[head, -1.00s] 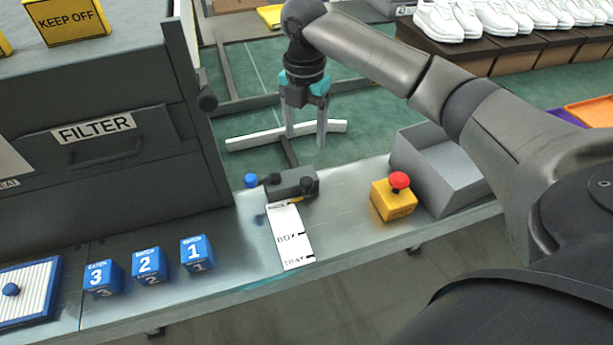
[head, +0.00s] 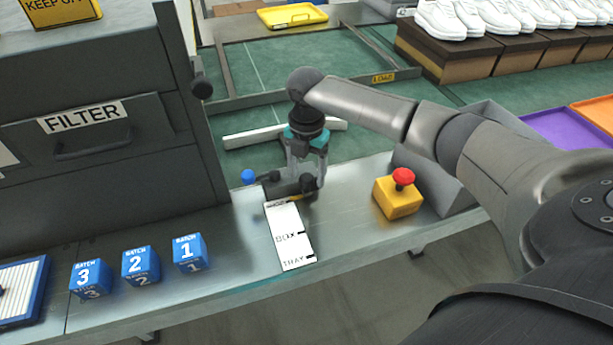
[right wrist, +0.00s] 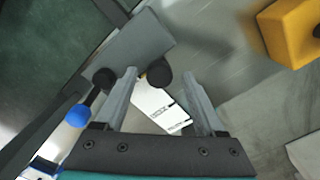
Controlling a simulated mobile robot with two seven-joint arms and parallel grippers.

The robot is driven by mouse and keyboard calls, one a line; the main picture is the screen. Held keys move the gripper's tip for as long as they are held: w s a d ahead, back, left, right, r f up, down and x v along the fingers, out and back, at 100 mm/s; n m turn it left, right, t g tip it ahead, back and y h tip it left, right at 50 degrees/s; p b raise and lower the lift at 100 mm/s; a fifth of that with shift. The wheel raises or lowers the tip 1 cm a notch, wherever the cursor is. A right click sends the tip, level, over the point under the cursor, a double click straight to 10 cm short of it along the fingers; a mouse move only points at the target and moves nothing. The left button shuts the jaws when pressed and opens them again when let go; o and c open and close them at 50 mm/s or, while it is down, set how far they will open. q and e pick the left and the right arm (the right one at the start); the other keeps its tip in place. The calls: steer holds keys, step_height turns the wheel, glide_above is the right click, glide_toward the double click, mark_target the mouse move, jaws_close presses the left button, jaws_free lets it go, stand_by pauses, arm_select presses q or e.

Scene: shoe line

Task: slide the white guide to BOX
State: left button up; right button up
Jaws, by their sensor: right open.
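The white guide (head: 245,136) is a long bar lying across the green belt, partly hidden behind my right gripper. Near it at the belt's edge is a dark grey block (head: 276,189) with black knobs; the block also shows in the right wrist view (right wrist: 145,40). A white scale plate (head: 290,240) marked BOX and TRAY lies in front of it, and a small yellow mark shows by the plate's top end. My right gripper (right wrist: 159,72) is open, pointing down at the block, with one black knob (right wrist: 157,73) between its fingertips. My left gripper is not in view.
A yellow box with a red button (head: 397,193) stands right of the plate, before a grey bin (head: 447,180). Blue batch blocks (head: 140,264) stand at left beside the dark FILTER cabinet (head: 85,120). A blue knob (head: 248,177) is left of the block.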

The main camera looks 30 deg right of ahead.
steer(key=shift+f, duration=0.3)
jaws_close()
stand_by(0.5)
stand_by(0.8)
